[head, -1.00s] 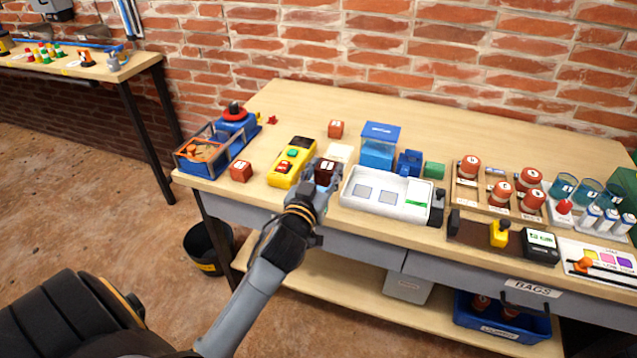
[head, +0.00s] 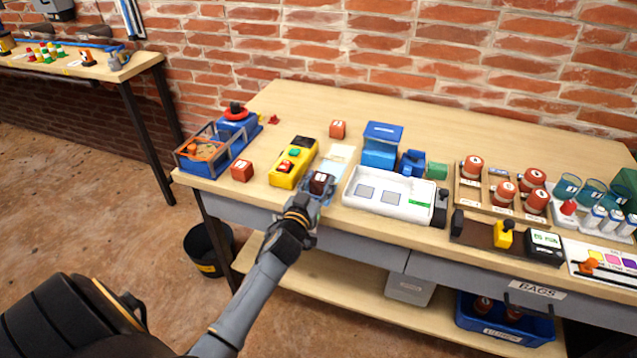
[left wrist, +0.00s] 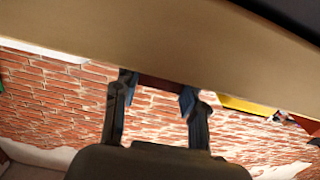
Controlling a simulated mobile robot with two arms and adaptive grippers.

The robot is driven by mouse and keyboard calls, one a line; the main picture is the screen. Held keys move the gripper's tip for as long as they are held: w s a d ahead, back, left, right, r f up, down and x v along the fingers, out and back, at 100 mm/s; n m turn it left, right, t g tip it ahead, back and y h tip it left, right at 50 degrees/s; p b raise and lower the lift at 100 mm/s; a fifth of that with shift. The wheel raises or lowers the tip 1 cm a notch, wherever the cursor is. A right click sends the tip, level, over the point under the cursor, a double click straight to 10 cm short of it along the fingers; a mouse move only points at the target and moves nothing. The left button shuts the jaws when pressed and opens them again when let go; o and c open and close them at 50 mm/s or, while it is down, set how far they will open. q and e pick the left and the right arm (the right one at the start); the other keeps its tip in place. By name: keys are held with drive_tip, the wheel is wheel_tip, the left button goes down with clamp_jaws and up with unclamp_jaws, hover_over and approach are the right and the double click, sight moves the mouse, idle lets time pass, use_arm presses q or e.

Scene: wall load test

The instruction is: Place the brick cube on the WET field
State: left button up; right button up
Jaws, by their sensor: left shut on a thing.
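My left gripper (head: 318,188) is shut on a dark red brick cube (head: 321,182) with a white mark on top. It holds the cube at the bench's front edge, between the yellow button box and the white tray. In the left wrist view a dark red strip of the cube (left wrist: 160,83) shows between the fingers; the bench hides much of it. Two similar red cubes stand on the bench, one at the front left (head: 242,171) and one farther back (head: 338,129). A pale white and light-blue card (head: 338,157) lies just behind the gripper. I cannot read a WET label. My right gripper is not visible.
The yellow button box (head: 293,162) stands left of the gripper. The white tray (head: 390,207) with two grey squares stands right of it. A blue open-topped box (head: 213,150) is at the left end. The back of the bench (head: 330,101) is mostly clear.

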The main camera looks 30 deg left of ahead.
use_arm(q)
drive_tip(key=shift+f, duration=0.15)
drive_tip(key=o, duration=1.3)
drive_tip(key=shift+c, duration=0.2)
drive_tip(key=shift+r, duration=0.2)
drive_tip(key=shift+s+d+f, duration=0.1)
drive_tip(key=shift+s, duration=0.25)
drive_tip(key=v, duration=1.1)
drive_tip(key=shift+s+d, duration=0.1)
drive_tip(key=shift+s, duration=0.05)
